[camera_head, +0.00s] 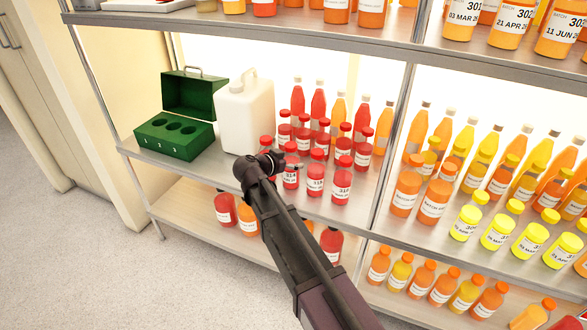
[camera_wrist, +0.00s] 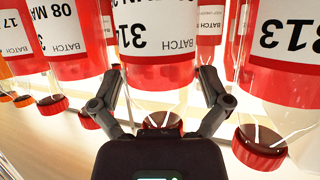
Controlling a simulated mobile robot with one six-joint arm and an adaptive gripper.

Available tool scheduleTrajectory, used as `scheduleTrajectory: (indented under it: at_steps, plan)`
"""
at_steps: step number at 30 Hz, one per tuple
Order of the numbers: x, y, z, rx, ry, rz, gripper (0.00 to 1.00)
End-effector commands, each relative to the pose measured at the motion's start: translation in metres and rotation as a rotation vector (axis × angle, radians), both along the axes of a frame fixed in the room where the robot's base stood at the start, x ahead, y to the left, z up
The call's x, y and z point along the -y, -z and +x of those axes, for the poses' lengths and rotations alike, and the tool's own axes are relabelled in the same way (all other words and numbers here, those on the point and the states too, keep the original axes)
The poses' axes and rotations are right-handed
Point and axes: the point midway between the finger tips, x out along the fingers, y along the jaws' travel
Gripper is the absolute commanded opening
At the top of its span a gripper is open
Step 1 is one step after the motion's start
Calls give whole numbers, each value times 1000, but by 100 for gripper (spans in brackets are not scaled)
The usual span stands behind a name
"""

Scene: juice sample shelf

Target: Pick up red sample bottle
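Several red sample bottles with red caps and white batch labels stand in a cluster on the middle shelf in the head view, among them a front one (camera_head: 315,186). My gripper (camera_head: 285,163) is at the front left of this cluster. The wrist view is upside down. In it, my gripper (camera_wrist: 163,84) has its two fingers spread, one on each side of a red bottle (camera_wrist: 155,40) whose label reads 31 with the last digit unclear. Its red cap (camera_wrist: 160,122) is partly hidden behind the gripper body. I see no clear grip on it. A bottle labelled 313 (camera_wrist: 285,55) stands close beside it.
A white jug (camera_head: 246,115) and a green rack (camera_head: 175,138) with holes stand left of the bottles. A metal post (camera_head: 392,150) separates the red bottles from orange and yellow ones. The upper shelf (camera_head: 330,40) overhangs. Neighbouring bottles leave little side room.

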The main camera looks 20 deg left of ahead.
Motion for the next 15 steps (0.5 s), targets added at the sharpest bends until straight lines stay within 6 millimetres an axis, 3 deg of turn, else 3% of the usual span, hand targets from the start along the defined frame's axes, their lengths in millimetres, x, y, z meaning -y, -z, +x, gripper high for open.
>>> scheduleTrajectory:
  at_steps: [1,6,15]
  plan:
    - [0,0,0,0,0,0,70]
    - [0,0,0,0,0,0,20]
    - [0,-1,0,0,0,0,19]
